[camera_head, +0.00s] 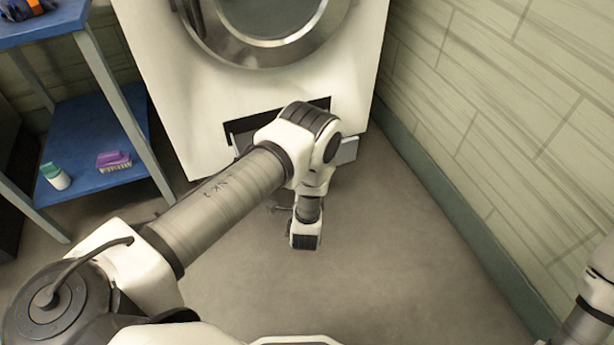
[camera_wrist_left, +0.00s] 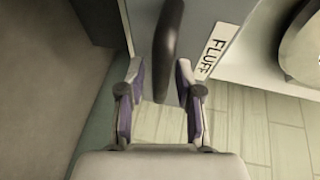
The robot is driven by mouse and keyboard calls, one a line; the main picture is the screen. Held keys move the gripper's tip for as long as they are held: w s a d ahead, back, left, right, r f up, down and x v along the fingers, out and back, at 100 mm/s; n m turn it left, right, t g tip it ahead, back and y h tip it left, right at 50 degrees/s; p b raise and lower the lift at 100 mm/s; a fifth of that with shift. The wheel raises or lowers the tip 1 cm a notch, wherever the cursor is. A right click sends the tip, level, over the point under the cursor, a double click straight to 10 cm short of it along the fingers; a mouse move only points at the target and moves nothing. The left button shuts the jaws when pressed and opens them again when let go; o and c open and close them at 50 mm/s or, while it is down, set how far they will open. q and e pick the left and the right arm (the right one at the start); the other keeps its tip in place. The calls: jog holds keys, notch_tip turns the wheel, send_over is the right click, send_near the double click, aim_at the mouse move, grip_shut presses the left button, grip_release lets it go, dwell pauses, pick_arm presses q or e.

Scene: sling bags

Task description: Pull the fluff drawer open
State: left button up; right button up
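The fluff drawer's grey front (camera_head: 348,150) shows at the low opening of the white machine, mostly behind my left arm. A dark gap shows above the front, which appears to stand a little out from the machine. In the left wrist view the drawer front (camera_wrist_left: 203,22) carries a white FLUFF label (camera_wrist_left: 213,50) and a dark curved handle (camera_wrist_left: 167,45). My left gripper (camera_wrist_left: 160,76) is open, with one finger on each side of the handle's near end. Contact cannot be made out. In the head view this gripper is mostly hidden. My right gripper is out of view.
The white machine (camera_head: 165,75) with a round door (camera_head: 265,30) stands above the drawer. A brick wall (camera_head: 500,130) rises close on the right. A blue shelf (camera_head: 85,185) with a brush and a bottle stands left. The floor in front is clear.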

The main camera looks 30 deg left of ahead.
pick_arm(q)
jog(key=v, duration=1.2)
